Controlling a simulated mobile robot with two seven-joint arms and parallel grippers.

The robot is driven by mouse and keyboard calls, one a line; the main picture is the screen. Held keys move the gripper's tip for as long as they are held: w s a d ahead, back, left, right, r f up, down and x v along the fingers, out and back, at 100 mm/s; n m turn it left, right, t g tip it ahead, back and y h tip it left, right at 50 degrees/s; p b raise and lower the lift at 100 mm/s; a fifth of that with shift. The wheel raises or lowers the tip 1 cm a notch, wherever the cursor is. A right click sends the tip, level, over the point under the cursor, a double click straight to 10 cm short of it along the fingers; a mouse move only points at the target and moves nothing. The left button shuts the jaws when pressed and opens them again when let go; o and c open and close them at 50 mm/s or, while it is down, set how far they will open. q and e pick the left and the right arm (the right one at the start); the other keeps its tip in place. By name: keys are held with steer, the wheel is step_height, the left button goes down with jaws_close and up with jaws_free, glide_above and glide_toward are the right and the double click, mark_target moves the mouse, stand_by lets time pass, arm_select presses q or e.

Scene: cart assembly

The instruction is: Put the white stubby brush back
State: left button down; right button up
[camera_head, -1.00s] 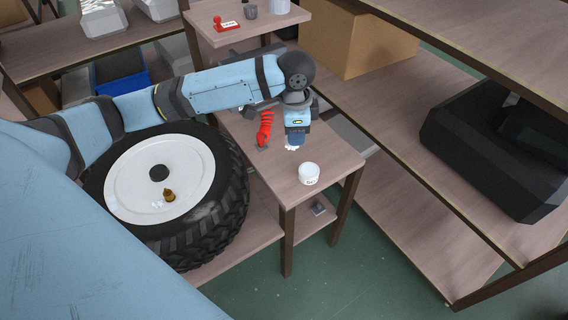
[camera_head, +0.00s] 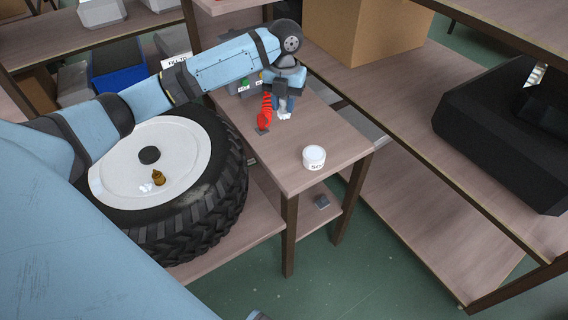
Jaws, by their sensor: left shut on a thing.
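My left gripper (camera_head: 283,106) points down over the wooden table (camera_head: 303,128). It is shut on the white stubby brush (camera_head: 285,116), of which only a small white part shows below the fingers. The brush is at or just above the table top; I cannot tell if it touches. A red tool (camera_head: 265,112) stands just left of the gripper, on a small dark base. My right gripper is not in view.
A cardboard box (camera_head: 365,38) and a black case (camera_head: 505,135) are on the shelves to the right. The table's middle is clear.

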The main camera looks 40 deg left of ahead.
arm_select(q)
step_height(320, 180, down, 15)
steer(key=shift+r, duration=0.1)
steer(key=shift+f, duration=2.35)
steer(key=shift+b, duration=0.3)
steer(key=c, duration=0.9)
jaws_free()
steer(key=shift+f, duration=0.15)
